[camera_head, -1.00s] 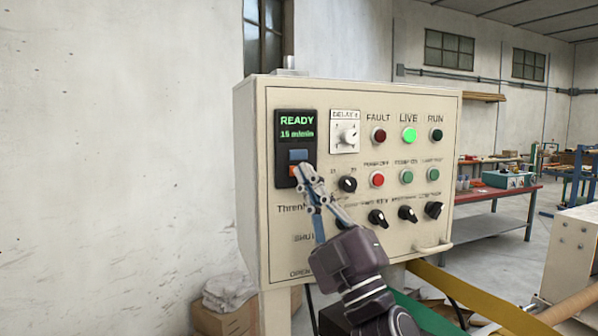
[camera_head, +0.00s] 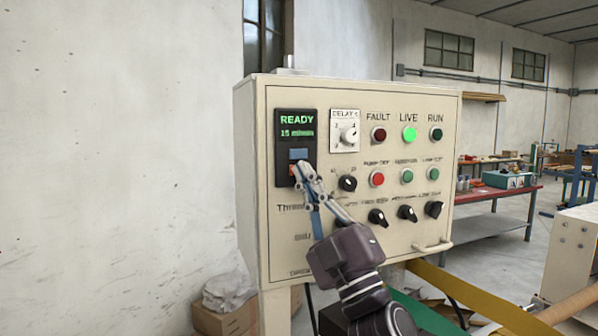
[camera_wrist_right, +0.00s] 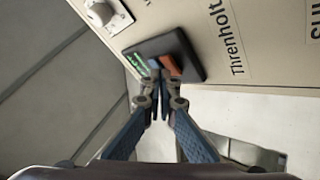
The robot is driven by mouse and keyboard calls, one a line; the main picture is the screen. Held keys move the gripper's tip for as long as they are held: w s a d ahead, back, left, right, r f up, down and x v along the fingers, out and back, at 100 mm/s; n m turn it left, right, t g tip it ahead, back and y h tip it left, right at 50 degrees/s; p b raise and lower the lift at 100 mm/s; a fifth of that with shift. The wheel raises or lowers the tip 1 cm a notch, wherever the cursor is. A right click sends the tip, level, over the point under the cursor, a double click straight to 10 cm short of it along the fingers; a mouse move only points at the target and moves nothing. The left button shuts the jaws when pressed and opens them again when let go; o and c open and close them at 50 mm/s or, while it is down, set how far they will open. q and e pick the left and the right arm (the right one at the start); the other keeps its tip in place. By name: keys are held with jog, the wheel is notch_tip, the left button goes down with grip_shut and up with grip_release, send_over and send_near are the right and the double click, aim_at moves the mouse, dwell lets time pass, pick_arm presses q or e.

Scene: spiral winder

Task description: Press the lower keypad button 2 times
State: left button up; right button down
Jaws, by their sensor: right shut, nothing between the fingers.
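The black keypad unit (camera_head: 283,178) is on the left of the beige control panel, with a green-lit display (camera_head: 297,125) reading READY above two buttons. The upper button (camera_head: 299,154) is blue. The lower button (camera_head: 292,168) is orange and partly covered by my fingertips. My right gripper (camera_head: 302,169) is shut and empty, its tips at the lower button's right side; I cannot tell whether they touch it. In the right wrist view, the shut fingertips (camera_wrist_right: 159,78) overlap the keypad unit (camera_wrist_right: 190,56) beside the orange lower button (camera_wrist_right: 170,64). My left gripper is not in view.
The control panel (camera_head: 260,225) also carries a delay dial (camera_head: 348,137), a lit green LIVE lamp (camera_head: 409,135), a red button (camera_head: 377,179) and several black knobs close to my right gripper. A handle (camera_head: 432,247) sticks out at the lower right. A bench (camera_head: 490,196) stands behind.

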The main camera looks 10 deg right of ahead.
jog(key=shift+w+a, duration=0.1)
jog(key=shift+w, duration=0.35)
dwell(0.8)
jog(key=shift+s, duration=0.8)
jog(key=shift+s, duration=0.1)
jog(key=shift+s+d+p, duration=0.2)
jog(key=shift+s, duration=0.6)
jog(key=shift+s+d+p, duration=0.25)
jog(key=shift+s, duration=0.5)
jog(key=shift+s+d+p, duration=0.2)
jog(key=shift+s, duration=0.6)
